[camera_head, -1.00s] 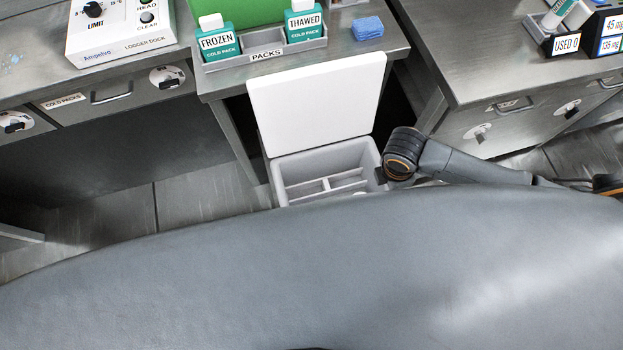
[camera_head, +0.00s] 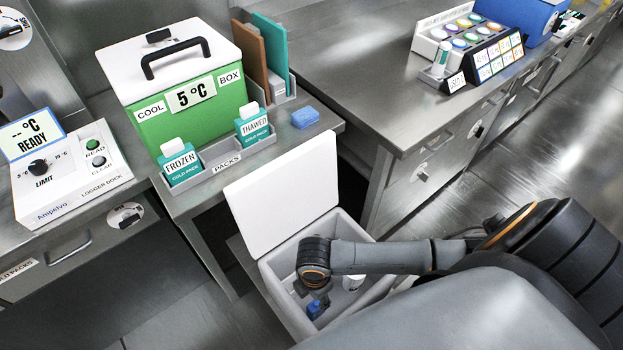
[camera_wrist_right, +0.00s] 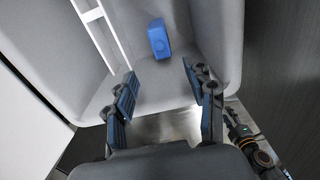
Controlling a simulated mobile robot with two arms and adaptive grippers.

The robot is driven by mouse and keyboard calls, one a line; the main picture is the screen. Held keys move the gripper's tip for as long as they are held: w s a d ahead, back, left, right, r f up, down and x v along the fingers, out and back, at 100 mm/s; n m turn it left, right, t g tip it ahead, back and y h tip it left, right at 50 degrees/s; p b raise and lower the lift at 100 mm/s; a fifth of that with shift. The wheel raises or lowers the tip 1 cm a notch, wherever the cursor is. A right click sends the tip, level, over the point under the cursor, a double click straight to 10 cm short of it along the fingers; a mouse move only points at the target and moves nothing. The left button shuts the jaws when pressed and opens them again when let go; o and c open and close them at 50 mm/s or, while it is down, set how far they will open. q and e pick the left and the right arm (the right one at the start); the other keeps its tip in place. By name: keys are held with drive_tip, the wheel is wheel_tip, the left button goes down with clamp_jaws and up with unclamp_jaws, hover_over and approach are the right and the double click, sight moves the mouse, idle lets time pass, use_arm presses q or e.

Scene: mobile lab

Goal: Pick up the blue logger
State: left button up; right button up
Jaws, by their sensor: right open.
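The blue logger (camera_wrist_right: 158,40) lies on the floor of the open grey box (camera_wrist_right: 215,40), beside the white divider (camera_wrist_right: 92,14). In the head view the logger (camera_head: 317,308) shows partly, under my right gripper (camera_head: 313,292). My right gripper, in the wrist view (camera_wrist_right: 165,100), is open, its two fingers apart with nothing between them. The logger is beyond the fingertips, roughly in line with the gap. A dark arm end with an orange ring, seemingly my left gripper (camera_wrist_right: 245,138), shows small at the right of the wrist view; its fingers are unclear.
The box's white lid (camera_head: 285,190) stands open behind it. A white item (camera_head: 353,283) is in the box near my right arm. On the bench are a green cool box (camera_head: 190,115), the packs tray (camera_head: 228,160), a blue block (camera_head: 305,117) and the logger dock (camera_head: 70,180).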

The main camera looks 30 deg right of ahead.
wheel_tip(320, 180, down, 5)
drive_tip(key=shift+d+r, duration=0.15)
drive_tip(key=shift+f+b, duration=0.3)
drive_tip(key=shift+f, duration=0.15)
drive_tip(key=f, duration=0.5)
drive_tip(key=shift+s+d+b, duration=0.1)
drive_tip(key=shift+d+b, duration=0.15)
drive_tip(key=shift+b, duration=0.05)
use_arm(q)
drive_tip(key=shift+d+f, duration=0.55)
drive_tip(key=shift+f, duration=0.1)
use_arm(e)
drive_tip(key=shift+r, duration=0.1)
clamp_jaws()
